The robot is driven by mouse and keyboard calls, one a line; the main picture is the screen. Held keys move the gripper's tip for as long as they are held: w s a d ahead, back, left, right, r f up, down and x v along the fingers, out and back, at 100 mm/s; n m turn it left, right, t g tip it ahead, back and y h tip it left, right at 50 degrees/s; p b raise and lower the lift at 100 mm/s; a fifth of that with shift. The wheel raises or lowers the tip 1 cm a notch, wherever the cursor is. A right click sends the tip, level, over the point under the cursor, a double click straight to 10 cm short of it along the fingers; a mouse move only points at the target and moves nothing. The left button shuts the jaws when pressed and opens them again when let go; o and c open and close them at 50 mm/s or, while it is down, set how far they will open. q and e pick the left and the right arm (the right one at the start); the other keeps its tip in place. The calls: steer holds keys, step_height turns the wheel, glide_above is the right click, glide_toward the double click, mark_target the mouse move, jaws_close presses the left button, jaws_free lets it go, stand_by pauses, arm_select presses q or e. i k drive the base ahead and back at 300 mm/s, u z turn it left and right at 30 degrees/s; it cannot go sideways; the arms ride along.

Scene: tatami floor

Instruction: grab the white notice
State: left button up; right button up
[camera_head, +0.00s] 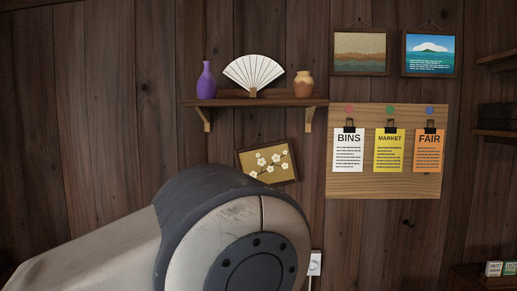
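The white notice (348,152) is headed "BINS" and has lines of dark text. It hangs from a black clip on a wooden board (388,187) on the wall, right of centre in the head view. It is the leftmost of three notices, beside a yellow "MARKET" notice (389,154) and an orange "FAIR" notice (428,154). A large grey arm link of mine fills the lower left and middle, apart from the notice in the picture. Neither of my grippers shows.
A wall shelf (255,102) left of the board holds a purple vase (206,80), a white fan (253,73) and a tan jar (304,85). A blossom picture (268,161) hangs tilted below it. Two framed pictures hang above the board. More shelves edge in at right.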

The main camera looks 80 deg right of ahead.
mark_target(348, 148)
steer(key=u, duration=0.4)
steer(key=k, duration=0.6)
steer(key=z, duration=1.3)
